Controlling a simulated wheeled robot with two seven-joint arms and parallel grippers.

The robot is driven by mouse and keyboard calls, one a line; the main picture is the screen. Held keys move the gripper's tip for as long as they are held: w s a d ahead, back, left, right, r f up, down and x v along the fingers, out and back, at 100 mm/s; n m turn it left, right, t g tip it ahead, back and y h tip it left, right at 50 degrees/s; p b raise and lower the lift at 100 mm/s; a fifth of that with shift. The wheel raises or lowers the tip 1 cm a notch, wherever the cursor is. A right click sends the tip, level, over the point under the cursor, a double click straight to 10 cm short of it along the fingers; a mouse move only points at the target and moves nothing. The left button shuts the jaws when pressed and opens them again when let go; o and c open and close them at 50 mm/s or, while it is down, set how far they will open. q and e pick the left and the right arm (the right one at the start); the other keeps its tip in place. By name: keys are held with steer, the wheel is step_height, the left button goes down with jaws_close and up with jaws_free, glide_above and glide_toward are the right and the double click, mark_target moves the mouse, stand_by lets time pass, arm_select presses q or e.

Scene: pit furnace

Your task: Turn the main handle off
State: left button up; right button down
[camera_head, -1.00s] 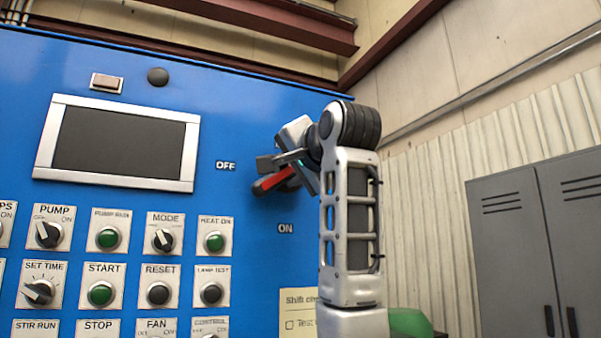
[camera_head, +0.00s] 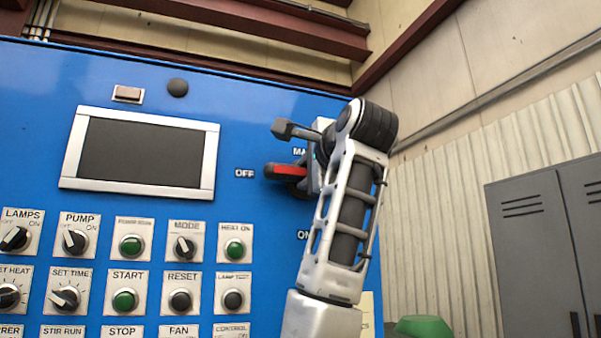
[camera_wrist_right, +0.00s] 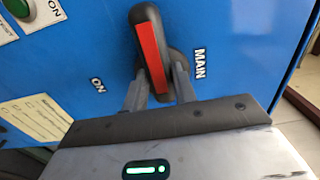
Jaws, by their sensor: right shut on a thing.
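The main handle (camera_head: 287,170), dark with a red face, is on the right part of the blue panel. It lies nearly level, its free end pointing left at the OFF label (camera_head: 244,173). The ON label (camera_head: 304,235) is below it, partly covered by my arm. My left gripper is out of view.
The blue panel (camera_head: 240,110) carries a grey screen (camera_head: 140,151) and rows of knobs and buttons left of and below the handle. A grey locker (camera_head: 530,240) stands at the right. A green object (camera_head: 420,327) shows at the lower right.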

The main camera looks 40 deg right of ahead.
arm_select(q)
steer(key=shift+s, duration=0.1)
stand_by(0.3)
arm_select(e)
steer(key=c, duration=1.4)
jaws_free()
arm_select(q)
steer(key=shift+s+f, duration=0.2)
arm_select(e)
steer(key=shift+o, duration=1.4)
arm_select(q)
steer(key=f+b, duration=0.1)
steer(key=b, duration=0.2)
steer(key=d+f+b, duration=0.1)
steer(key=b, duration=0.2)
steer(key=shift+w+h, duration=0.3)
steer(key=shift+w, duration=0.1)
arm_select(e)
steer(key=v, duration=1.6)
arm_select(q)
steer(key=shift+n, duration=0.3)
arm_select(e)
steer(key=shift+d, duration=0.15)
